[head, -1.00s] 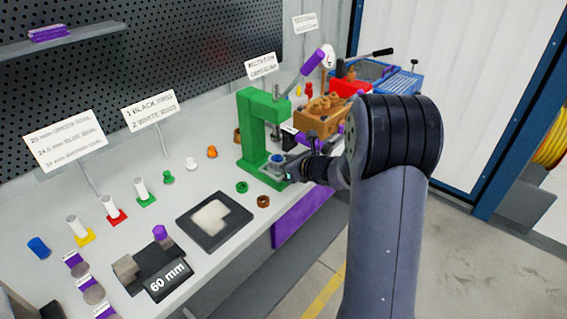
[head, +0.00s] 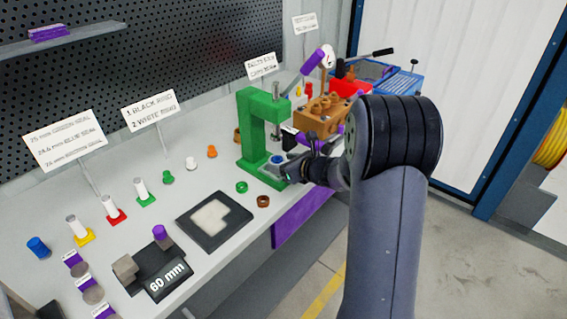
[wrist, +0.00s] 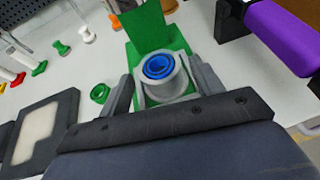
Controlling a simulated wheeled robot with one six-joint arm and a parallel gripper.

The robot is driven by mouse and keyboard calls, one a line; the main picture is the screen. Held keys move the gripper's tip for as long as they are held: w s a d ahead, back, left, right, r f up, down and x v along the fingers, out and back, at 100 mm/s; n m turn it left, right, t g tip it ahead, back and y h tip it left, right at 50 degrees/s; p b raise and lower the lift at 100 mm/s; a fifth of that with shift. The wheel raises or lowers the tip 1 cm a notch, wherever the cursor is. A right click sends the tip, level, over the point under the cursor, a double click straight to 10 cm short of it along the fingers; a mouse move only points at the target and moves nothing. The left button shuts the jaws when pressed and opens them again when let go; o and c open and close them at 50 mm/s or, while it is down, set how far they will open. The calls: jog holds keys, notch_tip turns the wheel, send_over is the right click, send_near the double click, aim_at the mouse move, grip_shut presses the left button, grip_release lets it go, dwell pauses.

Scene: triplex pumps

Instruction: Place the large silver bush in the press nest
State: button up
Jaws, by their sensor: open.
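The green press (head: 252,140) stands on the bench, and its base also shows in the wrist view (wrist: 150,30). A silver bush (wrist: 172,88) stands upright at the press nest, with blue rings (wrist: 158,66) inside its top. In the head view only the blue top (head: 277,158) shows clearly. My gripper (wrist: 163,80) is open around the bush, one finger on each side. The left finger stands apart from it; I cannot tell whether the right finger touches it. The nest under the bush is mostly hidden.
A green ring (head: 241,187) and a brown ring (head: 263,201) lie left of the press base. A dark tray (head: 214,220) lies farther left. A purple handle (wrist: 280,35) is close on the right in the wrist view.

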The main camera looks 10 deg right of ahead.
jog(key=v, duration=1.2)
jog(key=shift+r, duration=0.15)
